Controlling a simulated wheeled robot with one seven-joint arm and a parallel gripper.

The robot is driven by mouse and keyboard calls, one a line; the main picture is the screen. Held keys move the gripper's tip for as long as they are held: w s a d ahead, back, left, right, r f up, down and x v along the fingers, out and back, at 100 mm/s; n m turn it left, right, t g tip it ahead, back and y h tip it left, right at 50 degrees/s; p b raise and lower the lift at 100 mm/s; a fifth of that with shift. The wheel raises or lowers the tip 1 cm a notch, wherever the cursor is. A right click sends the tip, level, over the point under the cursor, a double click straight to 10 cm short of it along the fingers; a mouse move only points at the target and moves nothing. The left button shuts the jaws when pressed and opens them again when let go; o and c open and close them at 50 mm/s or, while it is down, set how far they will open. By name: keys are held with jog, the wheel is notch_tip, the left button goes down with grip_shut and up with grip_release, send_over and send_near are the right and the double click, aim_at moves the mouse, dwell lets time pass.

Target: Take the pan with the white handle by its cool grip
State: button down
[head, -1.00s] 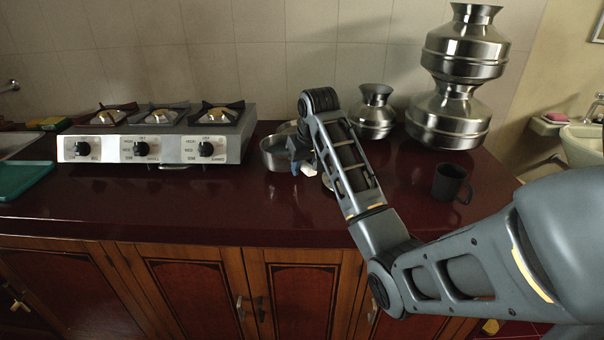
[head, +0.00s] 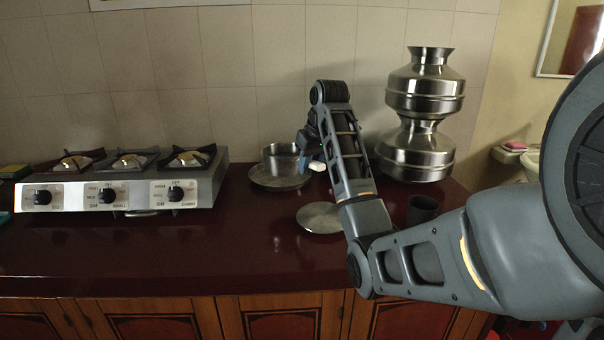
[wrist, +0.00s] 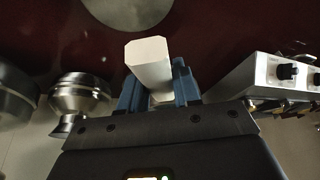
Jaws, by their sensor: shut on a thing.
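The metal pan (head: 283,158) shows in the head view, left of my forearm, above a round flat disc (head: 262,181). I cannot tell whether it touches the disc. Its white handle (head: 317,166) points right, toward my gripper (head: 308,148). In the wrist view the pale, blocky handle (wrist: 148,62) sits between the blue fingers of my gripper (wrist: 157,87), which are closed on it. The pan's bowl does not show in the wrist view.
A three-burner stove (head: 120,190) stands on the left. A second round disc (head: 320,217) lies on the dark red counter (head: 150,255) in front. Stacked steel vessels (head: 418,150) stand at right behind a dark mug (head: 423,209). The front left counter is clear.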

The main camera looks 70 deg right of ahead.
jog(key=shift+d+r+p, duration=0.1)
jog(key=shift+r+p, duration=2.5)
jog(key=shift+r, duration=0.05)
